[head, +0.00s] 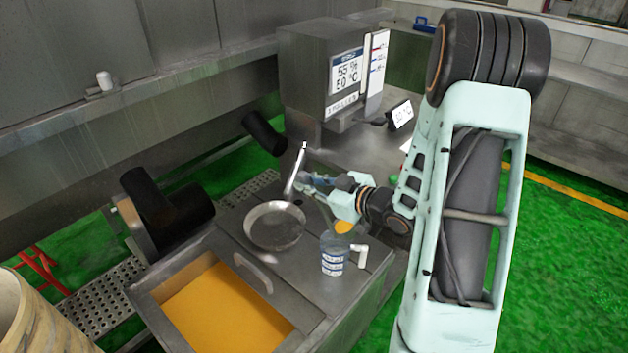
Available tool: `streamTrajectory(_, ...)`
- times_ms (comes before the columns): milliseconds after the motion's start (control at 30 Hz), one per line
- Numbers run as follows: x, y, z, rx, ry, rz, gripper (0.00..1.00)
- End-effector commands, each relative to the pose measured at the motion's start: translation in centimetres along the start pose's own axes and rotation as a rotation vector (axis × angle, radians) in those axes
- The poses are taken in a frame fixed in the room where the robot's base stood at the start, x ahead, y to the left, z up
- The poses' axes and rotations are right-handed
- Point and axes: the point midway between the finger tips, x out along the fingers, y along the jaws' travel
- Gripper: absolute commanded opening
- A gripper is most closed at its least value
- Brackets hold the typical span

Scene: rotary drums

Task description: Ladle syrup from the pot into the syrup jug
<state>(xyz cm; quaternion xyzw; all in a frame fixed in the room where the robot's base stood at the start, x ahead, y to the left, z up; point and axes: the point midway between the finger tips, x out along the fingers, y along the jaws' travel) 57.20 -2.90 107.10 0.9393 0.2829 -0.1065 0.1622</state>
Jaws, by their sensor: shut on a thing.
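The pot is a square metal tank (172,288) with orange syrup inside, at the bottom left. The clear syrup jug (333,262), with blue-and-white labels and a white handle, stands on the metal top right of the pot. My gripper (304,181) is shut on a pale, slanted rod (298,163), which looks like the ladle's handle. It is above and left of the jug. An orange patch (344,227) shows at the jug's upper right. I cannot tell whether it is syrup in the ladle bowl or in the jug. The rod's lower end is unclear.
A round shallow metal pan (275,226) lies on the metal top left of the jug. A grey machine (320,65) with a display stands behind. Black pipes (168,208) are at the left. A beige barrel (38,315) fills the lower left corner.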

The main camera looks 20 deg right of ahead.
Motion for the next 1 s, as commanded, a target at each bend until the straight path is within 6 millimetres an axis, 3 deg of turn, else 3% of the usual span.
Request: streamTrajectory(1000, 4.7, -3.9, 1.0, -0.187, -0.217, -0.001, 0.0)
